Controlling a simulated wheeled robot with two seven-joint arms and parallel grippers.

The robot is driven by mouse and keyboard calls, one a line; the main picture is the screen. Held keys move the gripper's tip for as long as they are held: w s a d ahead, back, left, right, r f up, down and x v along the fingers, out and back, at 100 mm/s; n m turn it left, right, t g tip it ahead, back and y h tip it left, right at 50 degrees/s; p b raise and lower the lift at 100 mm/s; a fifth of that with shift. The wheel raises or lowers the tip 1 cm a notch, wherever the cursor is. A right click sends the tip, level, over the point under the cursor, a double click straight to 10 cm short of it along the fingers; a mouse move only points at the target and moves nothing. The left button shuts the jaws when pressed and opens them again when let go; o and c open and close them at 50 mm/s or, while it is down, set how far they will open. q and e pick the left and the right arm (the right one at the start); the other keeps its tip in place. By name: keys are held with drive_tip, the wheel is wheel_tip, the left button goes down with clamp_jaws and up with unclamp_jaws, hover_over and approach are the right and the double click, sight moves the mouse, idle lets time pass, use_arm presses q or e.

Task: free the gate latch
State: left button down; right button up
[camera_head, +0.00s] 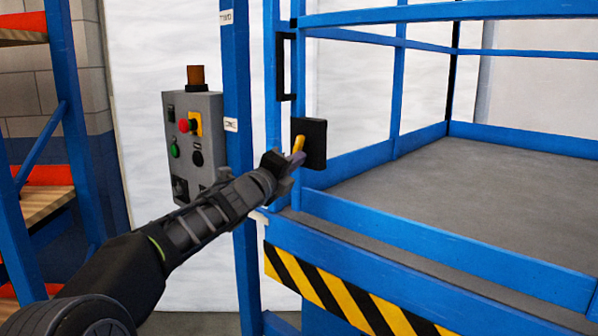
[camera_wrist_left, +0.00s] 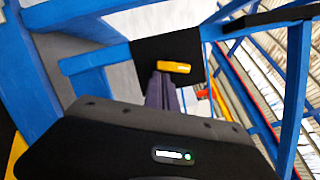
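The gate latch is a black plate (camera_head: 315,142) with a short yellow lever (camera_head: 299,144), on the blue gate beside its post. In the left wrist view the black plate (camera_wrist_left: 188,47) and the yellow lever (camera_wrist_left: 174,67) show just past my fingertips. My left gripper (camera_head: 292,160) reaches in from the left to the lever. Its fingers (camera_wrist_left: 164,88) are side by side with almost no gap, and the lever lies across their tips rather than between them. I cannot tell if the tips touch the lever. My right gripper is in neither view.
A grey control box (camera_head: 194,140) with a red button and orange lamp stands left of the blue post (camera_head: 237,110). A black handle (camera_head: 286,65) is above the latch. The platform floor (camera_head: 470,185) behind the blue rails is bare. Shelving (camera_head: 75,120) stands far left.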

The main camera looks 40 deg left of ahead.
use_arm(q)
drive_tip(key=a+m+h+b, duration=0.1)
drive_tip(key=m+b, duration=0.1)
drive_tip(key=m, duration=0.2)
drive_tip(key=a+m+t+h+b, duration=0.1)
drive_tip(key=m+b, duration=0.2)
drive_tip(key=m, duration=0.2)
drive_tip(key=a+m+h+b, duration=0.1)
drive_tip(key=m+b, duration=0.2)
drive_tip(key=m, duration=0.1)
drive_tip(key=shift+w+f+h, duration=0.2)
drive_tip(key=shift+h, duration=0.2)
drive_tip(key=shift+f+b, duration=0.1)
drive_tip(key=shift+b, duration=0.2)
drive_tip(key=s+f+b, duration=0.5)
drive_tip(key=s+f, duration=0.1)
drive_tip(key=s, duration=0.3)
drive_tip(key=shift+s+a, duration=0.25)
drive_tip(key=shift+s, duration=0.1)
